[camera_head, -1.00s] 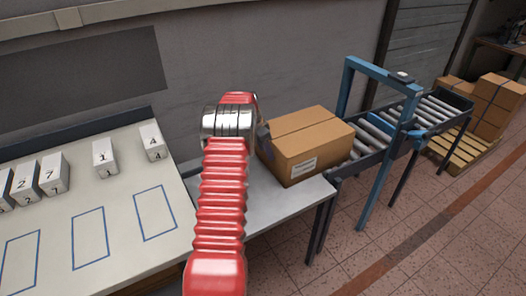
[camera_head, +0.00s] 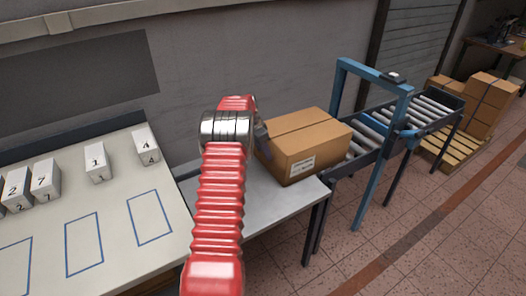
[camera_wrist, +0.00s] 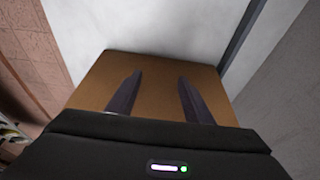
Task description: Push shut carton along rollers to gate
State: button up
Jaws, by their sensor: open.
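The shut brown carton (camera_head: 306,140) stands upright on the right end of the grey table, with a white label on its front side and a tape seam on top. Its right end is at the near start of the rollers (camera_head: 365,138). The blue gate frame (camera_head: 368,150) straddles the rollers just beyond. My gripper (camera_head: 261,133) is at the carton's left end, mostly hidden behind my red arm. In the wrist view, my gripper's two dark fingers (camera_wrist: 157,97) are apart, with the brown carton (camera_wrist: 155,85) in front of them. Whether they touch it is unclear.
A pale table (camera_head: 110,215) with numbered white blocks (camera_head: 97,163) and blue outlines is at left. The grey table (camera_head: 258,205) bears the carton. Stacked boxes (camera_head: 487,105) sit on a pallet (camera_head: 447,147) at right. A grey wall runs behind. The tiled floor at front right is clear.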

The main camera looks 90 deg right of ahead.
jog(key=w+r, duration=0.1)
jog(key=a+r, duration=0.1)
jog(key=r, duration=0.1)
jog(key=w+r, duration=0.1)
jog(key=r, duration=0.1)
jog(key=shift+w+a, duration=0.3)
jog(key=shift+w, duration=0.05)
dwell(0.4)
dwell(0.8)
